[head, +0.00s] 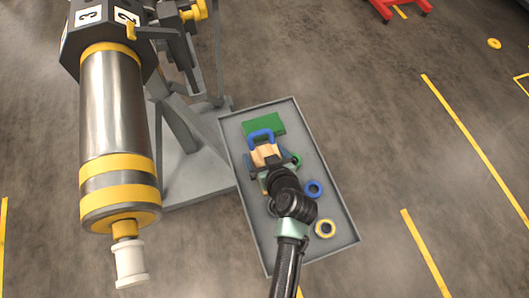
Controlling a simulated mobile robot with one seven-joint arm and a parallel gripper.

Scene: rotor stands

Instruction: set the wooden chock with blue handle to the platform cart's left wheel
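The wooden chock (264,153) with its blue handle (261,136) is in the grey tray (341,203), in the middle of the head view. The handle points toward the top of the picture. My gripper (273,164) is over the tray at the near side of the chock, overlapping it in the picture. The gripper body hides its fingertips and part of the chock, so I cannot tell whether it grips the chock. A red wheeled thing (399,7), possibly the platform cart, is cut off by the top edge. I cannot make out which wheel is its left one.
A large stand with a metal cylinder (111,110) rises at the left. A yellow ring (494,43) lies at the far right. The floor right of the tray is mostly clear.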

